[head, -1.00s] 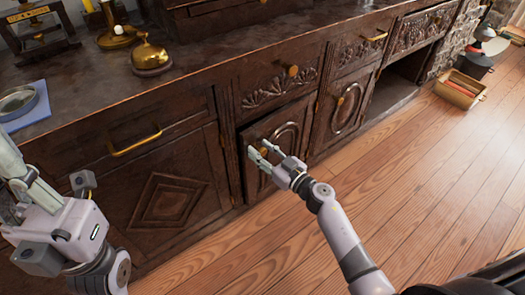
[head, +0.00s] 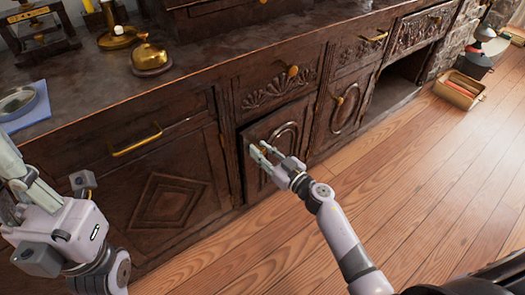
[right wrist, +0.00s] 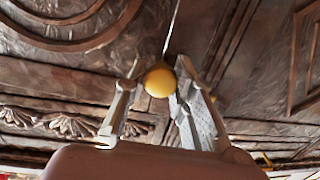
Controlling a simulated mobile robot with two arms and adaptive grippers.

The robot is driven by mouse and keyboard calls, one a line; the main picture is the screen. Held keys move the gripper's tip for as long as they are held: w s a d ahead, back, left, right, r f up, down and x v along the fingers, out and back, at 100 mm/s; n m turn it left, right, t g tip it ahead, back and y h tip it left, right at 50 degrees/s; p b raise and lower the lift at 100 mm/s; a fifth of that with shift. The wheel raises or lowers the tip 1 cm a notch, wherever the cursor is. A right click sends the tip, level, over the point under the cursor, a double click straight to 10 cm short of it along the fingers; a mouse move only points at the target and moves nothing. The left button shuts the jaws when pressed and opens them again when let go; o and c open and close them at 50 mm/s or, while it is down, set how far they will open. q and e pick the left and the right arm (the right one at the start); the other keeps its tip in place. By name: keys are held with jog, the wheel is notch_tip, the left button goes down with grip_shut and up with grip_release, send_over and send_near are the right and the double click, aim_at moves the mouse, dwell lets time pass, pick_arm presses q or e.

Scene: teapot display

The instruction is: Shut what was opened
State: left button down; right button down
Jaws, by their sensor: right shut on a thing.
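A small dark carved cabinet door (head: 288,134) with an oval panel stands slightly ajar in the head view, its left edge out from the frame. My right gripper (head: 257,148) is shut on its round yellow knob (right wrist: 160,81). In the right wrist view the knob sits between the two fingertips of my right gripper (right wrist: 158,82), with the dark carved wood behind. In the head view the fingers mostly hide the knob. My left gripper (head: 22,182) is at the left edge, in front of the cabinet and away from the door; its finger opening is unclear.
A carved drawer (head: 277,83) with a yellow knob is above the door. Another oval-panelled door (head: 342,108) is to its right, beside an open dark compartment (head: 392,88). A brass bell (head: 150,58) stands on the cabinet top. The wooden floor (head: 400,190) in front is clear.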

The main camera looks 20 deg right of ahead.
aim_at(255, 145)
jog(key=w+h, duration=0.1)
jog(key=w+a+m+p, duration=0.1)
jog(key=shift+w+a+t+h, duration=0.15)
jog(key=shift+w+t+h, duration=0.15)
jog(key=shift+h, duration=0.1)
jog(key=shift+r, duration=0.15)
jog(key=c, duration=1.5)
grip_release()
jog(key=shift+w, duration=0.1)
jog(key=shift+o, duration=0.7)
jog(key=shift+a, duration=0.1)
jog(key=v, duration=1.2)
